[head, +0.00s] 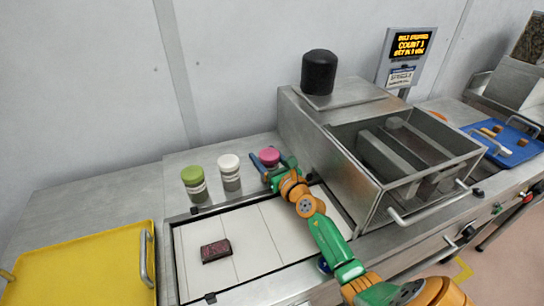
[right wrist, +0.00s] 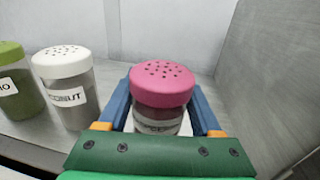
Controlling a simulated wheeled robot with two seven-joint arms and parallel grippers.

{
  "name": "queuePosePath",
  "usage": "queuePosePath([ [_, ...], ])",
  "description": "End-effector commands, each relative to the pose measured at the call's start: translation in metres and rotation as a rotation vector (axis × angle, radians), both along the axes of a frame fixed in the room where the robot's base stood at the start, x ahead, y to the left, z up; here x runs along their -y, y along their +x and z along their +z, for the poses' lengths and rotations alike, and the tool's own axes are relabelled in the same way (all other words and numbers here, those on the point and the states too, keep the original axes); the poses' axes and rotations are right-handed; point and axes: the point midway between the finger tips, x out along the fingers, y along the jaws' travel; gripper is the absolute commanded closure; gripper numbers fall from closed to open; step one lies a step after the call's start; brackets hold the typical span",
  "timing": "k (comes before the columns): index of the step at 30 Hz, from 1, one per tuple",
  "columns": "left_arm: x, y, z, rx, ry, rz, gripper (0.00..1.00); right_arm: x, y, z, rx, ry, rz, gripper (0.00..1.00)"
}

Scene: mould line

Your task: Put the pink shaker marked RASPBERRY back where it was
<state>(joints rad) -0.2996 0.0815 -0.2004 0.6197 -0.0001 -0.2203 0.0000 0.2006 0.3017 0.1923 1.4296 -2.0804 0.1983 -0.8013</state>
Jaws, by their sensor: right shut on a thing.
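The pink-capped shaker (head: 269,156) stands at the back of the counter, right of the other two shakers in the head view. In the right wrist view the pink shaker (right wrist: 162,90) is upright between my two blue fingers, its label mostly hidden. My right gripper (head: 267,160) is shut on it; the right wrist view shows the gripper (right wrist: 162,112) around its body. Whether its base touches the counter is hidden. My left gripper is not in view.
A white-capped shaker (head: 230,172) and a green-capped shaker (head: 194,183) stand to the left. A dark bar (head: 215,251) lies on the white belt (head: 258,248). A steel machine (head: 330,165) stands close on the right. A yellow tray (head: 80,265) is at lower left.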

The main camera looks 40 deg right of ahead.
Motion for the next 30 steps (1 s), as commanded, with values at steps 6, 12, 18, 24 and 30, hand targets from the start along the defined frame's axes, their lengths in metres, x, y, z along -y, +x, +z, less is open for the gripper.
queuePosePath([
  [6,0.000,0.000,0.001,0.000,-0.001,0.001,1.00,0.000,0.000,0.001,-0.001,0.000,0.000,0.15],
  [12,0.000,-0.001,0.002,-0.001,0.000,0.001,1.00,0.000,0.000,0.002,0.000,0.000,0.000,0.04],
  [18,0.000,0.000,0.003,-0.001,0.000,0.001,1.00,0.000,-0.004,0.002,0.000,0.000,0.000,0.04],
  [24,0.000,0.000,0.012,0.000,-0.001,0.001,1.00,-0.002,-0.037,0.003,-0.002,0.000,0.000,0.04],
  [30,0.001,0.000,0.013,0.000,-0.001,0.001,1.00,-0.006,-0.081,0.002,-0.002,-0.001,-0.001,0.04],
])
